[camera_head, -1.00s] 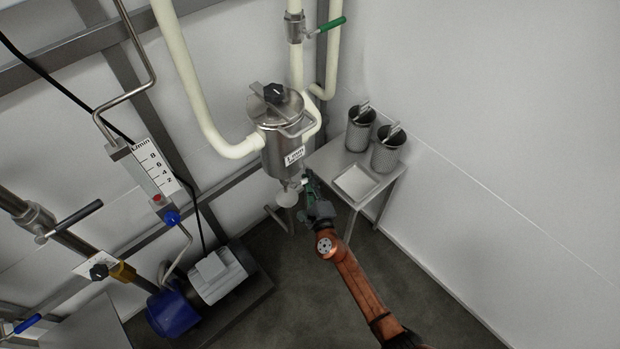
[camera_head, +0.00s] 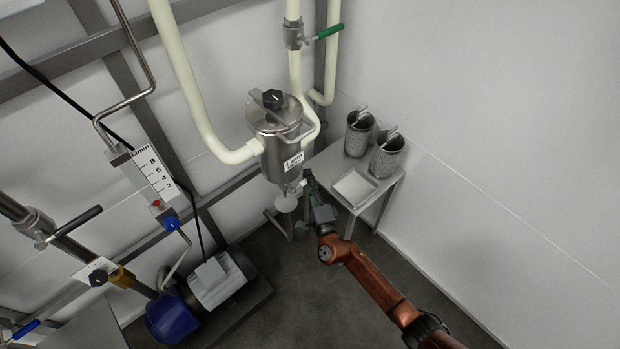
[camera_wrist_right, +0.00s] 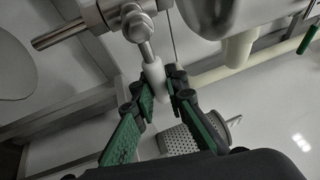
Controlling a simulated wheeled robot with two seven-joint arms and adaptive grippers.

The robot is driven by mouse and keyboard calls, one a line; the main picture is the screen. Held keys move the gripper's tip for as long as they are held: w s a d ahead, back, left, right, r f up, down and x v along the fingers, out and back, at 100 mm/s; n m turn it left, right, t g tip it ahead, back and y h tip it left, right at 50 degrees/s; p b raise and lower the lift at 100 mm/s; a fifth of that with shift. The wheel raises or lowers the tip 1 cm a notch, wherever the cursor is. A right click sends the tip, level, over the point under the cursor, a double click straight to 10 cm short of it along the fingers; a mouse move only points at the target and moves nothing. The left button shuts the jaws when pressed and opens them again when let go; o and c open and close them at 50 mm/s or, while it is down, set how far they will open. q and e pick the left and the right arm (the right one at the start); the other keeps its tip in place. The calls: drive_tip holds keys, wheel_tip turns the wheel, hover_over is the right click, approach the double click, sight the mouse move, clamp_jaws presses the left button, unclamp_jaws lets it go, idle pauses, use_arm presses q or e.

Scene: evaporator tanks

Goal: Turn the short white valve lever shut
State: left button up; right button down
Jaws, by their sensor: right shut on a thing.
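The short white valve lever (camera_wrist_right: 154,77) hangs from a metal ball-ended stem on the valve (camera_wrist_right: 128,15) in the right wrist view. The green-padded fingers of my right gripper (camera_wrist_right: 164,92) are shut around its lower end. In the head view, the valve is under the steel tank (camera_head: 281,143), and my right gripper (camera_head: 306,181) reaches it from the lower right. The lever is small and mostly hidden by the fingers there. My left gripper is not in view.
A small steel table (camera_head: 391,187) with a white tray (camera_head: 355,187) and two perforated baskets (camera_head: 387,152) stands right of the tank, close to my right arm. A blue pump (camera_head: 172,316) sits on the floor at lower left. The floor at lower middle is clear.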

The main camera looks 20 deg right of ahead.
drive_tip(key=c, duration=1.9)
unclamp_jaws()
drive_tip(key=v, duration=1.2)
drive_tip(key=shift+r, duration=0.15)
